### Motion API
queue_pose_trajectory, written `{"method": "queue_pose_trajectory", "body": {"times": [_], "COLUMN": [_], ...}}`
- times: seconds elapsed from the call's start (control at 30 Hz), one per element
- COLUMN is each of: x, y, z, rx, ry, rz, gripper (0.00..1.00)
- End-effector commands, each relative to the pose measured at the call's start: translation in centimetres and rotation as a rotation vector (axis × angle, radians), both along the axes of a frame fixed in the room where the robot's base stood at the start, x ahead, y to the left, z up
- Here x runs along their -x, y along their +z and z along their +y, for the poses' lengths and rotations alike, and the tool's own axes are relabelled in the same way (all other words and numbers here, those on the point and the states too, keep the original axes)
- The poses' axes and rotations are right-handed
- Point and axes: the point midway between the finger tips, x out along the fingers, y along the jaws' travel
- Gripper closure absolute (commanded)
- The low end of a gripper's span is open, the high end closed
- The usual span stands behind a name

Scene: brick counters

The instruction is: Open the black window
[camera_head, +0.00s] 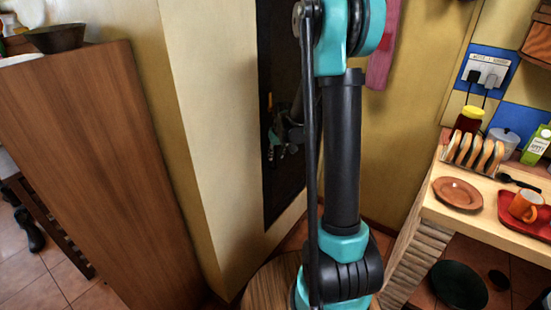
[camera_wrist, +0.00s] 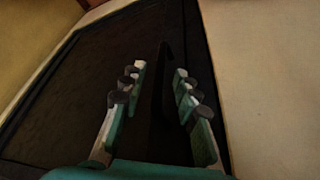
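The black window (camera_head: 283,190) is a tall dark panel set in the cream wall, left of my arm in the head view. In the wrist view its dark surface (camera_wrist: 80,85) fills the left and middle, with a dark upright edge between my fingers. I cannot tell whether this edge is a handle or the panel's side, or whether the window is ajar. My gripper (camera_wrist: 159,72) is open, its two fingers apart on either side of this edge. I cannot tell if they touch it. In the head view my gripper (camera_head: 274,142) is small and partly hidden by my arm.
A brown wooden cabinet (camera_head: 100,160) with a dark bowl (camera_head: 55,38) on top stands left. At right, a counter holds a toast rack (camera_head: 474,152), a brown plate (camera_head: 457,193) and an orange mug (camera_head: 526,205). A pink cloth (camera_head: 384,45) hangs behind my arm.

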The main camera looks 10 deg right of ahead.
Motion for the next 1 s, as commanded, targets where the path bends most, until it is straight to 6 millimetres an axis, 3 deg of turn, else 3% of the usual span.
{"method": "queue_pose_trajectory", "body": {"times": [0.23, 0.63, 0.9, 1.0], "x": [-0.9, -1.1, -1.0, -1.1], "y": [-2.1, -2.6, -2.6, -2.6], "z": [0.2, 0.2, 0.2, 0.2], "rx": [0.0, 0.0, 0.0, 0.0], "ry": [0.0, 0.0, -0.001, -0.001], "rz": [0.0, 0.0, 0.0, 0.0], "gripper": [0.69, 0.69, 1.0, 1.0]}}
